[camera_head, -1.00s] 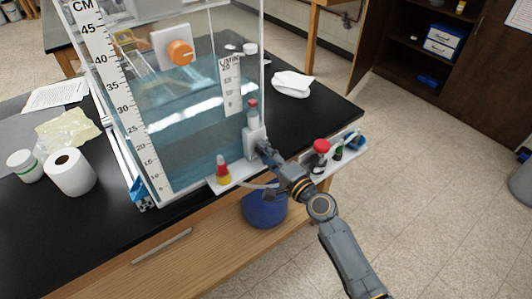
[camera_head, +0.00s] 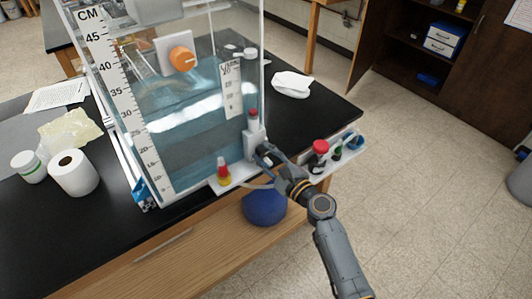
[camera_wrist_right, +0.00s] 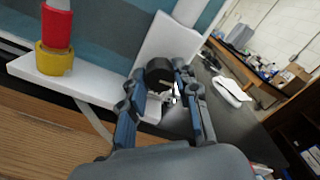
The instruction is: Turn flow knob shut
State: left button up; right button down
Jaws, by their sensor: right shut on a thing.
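The flow knob (camera_wrist_right: 158,70) is a small black round knob on the front of a white flow-meter block in the right wrist view. In the head view, the white block (camera_head: 252,143) with a red top stands at the tank's right front corner, below a clear tube scale. My right gripper (camera_head: 266,154) reaches it from the front right. In the right wrist view, the fingers of my right gripper (camera_wrist_right: 162,82) are closed around the knob, one on each side. In the head view the knob is mostly hidden by the fingers. My left gripper is not in view.
A clear water tank (camera_head: 178,135) stands on the black bench. A red-and-yellow fitting (camera_head: 224,172) sits on the white ledge left of the gripper. A red knob (camera_head: 320,147) and small bottles stand on a shelf at right. A blue ball (camera_head: 265,206) is below.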

jog(key=shift+f+m, duration=0.1)
jog(key=shift+m, duration=0.5)
jog(key=c, duration=1)
grip_release()
jog(key=shift+s+d, duration=0.1)
jog(key=v, duration=1.1)
jog(key=shift+s+d, duration=0.2)
jog(key=shift+s, duration=0.15)
